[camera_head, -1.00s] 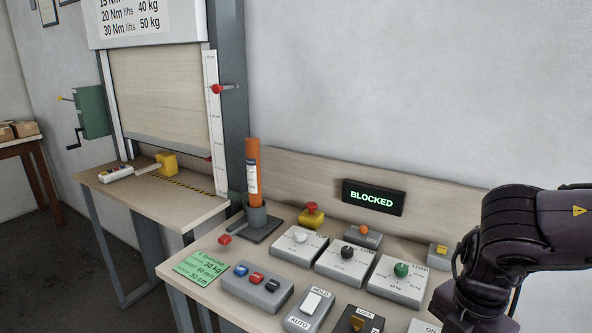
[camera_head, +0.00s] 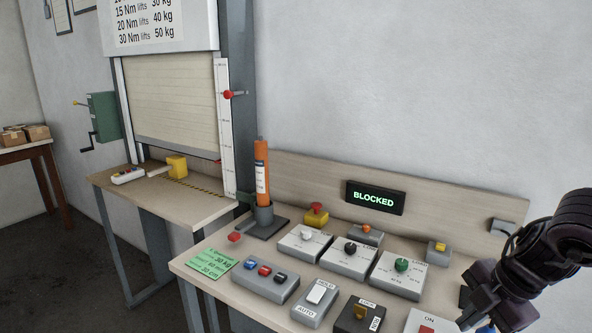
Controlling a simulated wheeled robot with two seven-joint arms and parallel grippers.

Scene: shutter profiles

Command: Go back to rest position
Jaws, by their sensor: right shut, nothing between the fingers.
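My right arm comes in at the lower right edge, dark and bent, and my right gripper (camera_head: 486,312) is low beside the console's right end. It is shut with nothing seen in it, and its fingertips are partly cut off by the lower edge. My left gripper is not in view. The control console (camera_head: 215,285) stands in front with several knobs and switches. Its display (camera_head: 375,197) reads BLOCKED in green.
An orange cylinder (camera_head: 261,165) stands in a grey holder. A red mushroom button (camera_head: 317,211) sits on a yellow base behind the knobs. The shutter (camera_head: 175,105) and its bench (camera_head: 215,211) are at the left. Floor shows at the lower left.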

